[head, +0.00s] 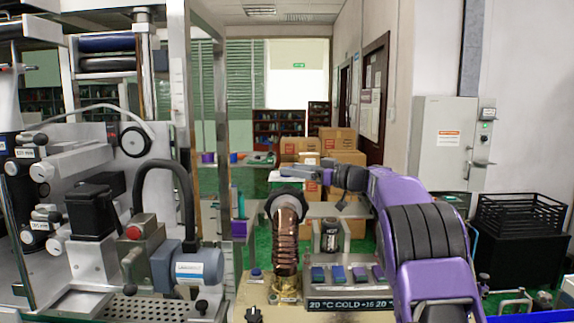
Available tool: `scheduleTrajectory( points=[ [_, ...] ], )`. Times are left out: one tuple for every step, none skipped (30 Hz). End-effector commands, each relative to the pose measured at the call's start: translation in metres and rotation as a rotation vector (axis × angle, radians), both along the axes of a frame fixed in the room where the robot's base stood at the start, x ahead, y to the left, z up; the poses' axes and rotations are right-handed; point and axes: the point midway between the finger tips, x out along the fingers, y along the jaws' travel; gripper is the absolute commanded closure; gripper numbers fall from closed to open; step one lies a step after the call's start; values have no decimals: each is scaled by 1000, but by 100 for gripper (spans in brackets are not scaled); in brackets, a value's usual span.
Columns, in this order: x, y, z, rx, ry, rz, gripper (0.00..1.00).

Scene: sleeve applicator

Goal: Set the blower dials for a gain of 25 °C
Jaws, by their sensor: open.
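A dark display strip (350,304) at the bottom centre reads roughly "20 °C COLD +16 20"; its right end is hidden behind my purple arm. Above it is a row of small blue and purple blocks (337,273); I cannot tell whether they are dials. A black knob (253,315) sits at the bottom edge, left of the display, partly cut off. A copper-coloured ribbed column (287,240) stands behind it on a brass base. My gripper (286,173) is open, reaching left above the column and well above the knob and display. Its fingertips are small and hard to make out.
A machine with a blue motor (190,268), rollers and a black hose (165,170) fills the left. A dark canister (330,236) stands behind the display. Cardboard boxes (340,142) are stacked further back. A grey cabinet (450,140) and black crates (520,215) are at right.

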Motion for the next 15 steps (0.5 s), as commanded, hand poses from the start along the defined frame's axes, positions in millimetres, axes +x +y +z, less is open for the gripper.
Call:
scheduleTrajectory(
  points=[
    [4,8,1,-2,1,3,29],
    [6,11,1,-2,1,1,29],
    [9,15,1,-2,0,0,29],
    [10,17,1,-2,1,-1,29],
    [12,19,1,-2,1,-1,29],
    [13,22,1,-1,1,0,29],
    [14,23,1,-1,-1,0,29],
    [14,24,1,-1,-1,0,29],
    [15,25,1,-1,-1,0,29],
    [15,25,0,0,0,-1,29],
    [15,25,0,0,0,-1,29],
    [15,25,0,0,0,-1,29],
    [15,25,0,0,0,-1,29],
    [15,25,0,0,0,-1,29],
    [15,25,0,0,0,-1,29]
  ],
)
